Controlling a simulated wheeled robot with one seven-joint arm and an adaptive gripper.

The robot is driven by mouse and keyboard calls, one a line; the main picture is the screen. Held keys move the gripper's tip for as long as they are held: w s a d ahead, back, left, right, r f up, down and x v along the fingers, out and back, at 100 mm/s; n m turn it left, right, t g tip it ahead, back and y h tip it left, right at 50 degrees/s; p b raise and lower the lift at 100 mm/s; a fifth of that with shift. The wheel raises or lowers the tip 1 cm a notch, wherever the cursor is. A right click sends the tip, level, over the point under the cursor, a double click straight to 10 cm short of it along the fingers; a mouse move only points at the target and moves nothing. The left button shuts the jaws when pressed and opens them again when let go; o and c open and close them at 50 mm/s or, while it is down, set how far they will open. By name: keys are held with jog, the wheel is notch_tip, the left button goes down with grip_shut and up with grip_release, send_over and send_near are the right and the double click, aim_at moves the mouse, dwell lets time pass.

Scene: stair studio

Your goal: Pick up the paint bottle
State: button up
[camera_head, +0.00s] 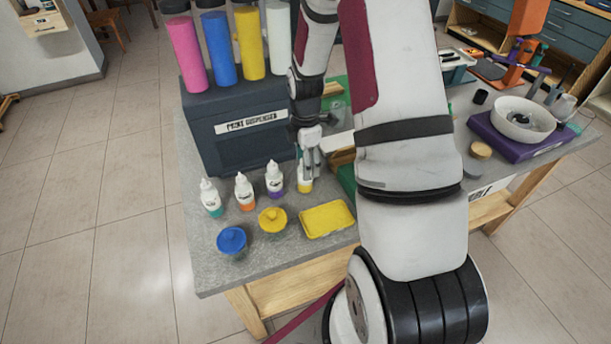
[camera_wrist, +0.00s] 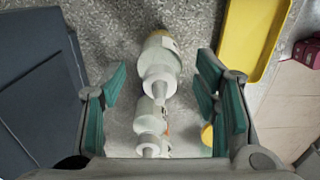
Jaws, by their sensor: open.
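Several white paint bottles with pointed nozzles stand upright in a row on the grey table. They have a teal base (camera_head: 211,198), an orange base (camera_head: 244,191), a purple base (camera_head: 274,180) and a yellow base (camera_head: 305,184). My gripper (camera_head: 311,170) is pointed down at the yellow-based bottle, the rightmost one, and partly hides it. In the wrist view my gripper (camera_wrist: 160,88) is open, with one finger on each side of that bottle (camera_wrist: 160,55) and visible gaps between. Another bottle (camera_wrist: 151,121) shows in line below it.
A dark dispenser box (camera_head: 215,140) holding coloured tubes stands close behind the bottles. In front are a blue pot (camera_head: 232,240), a yellow pot (camera_head: 272,220) and a yellow tray (camera_head: 327,219). A white bowl (camera_head: 522,120) is at the right.

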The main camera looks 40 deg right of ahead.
grip_shut()
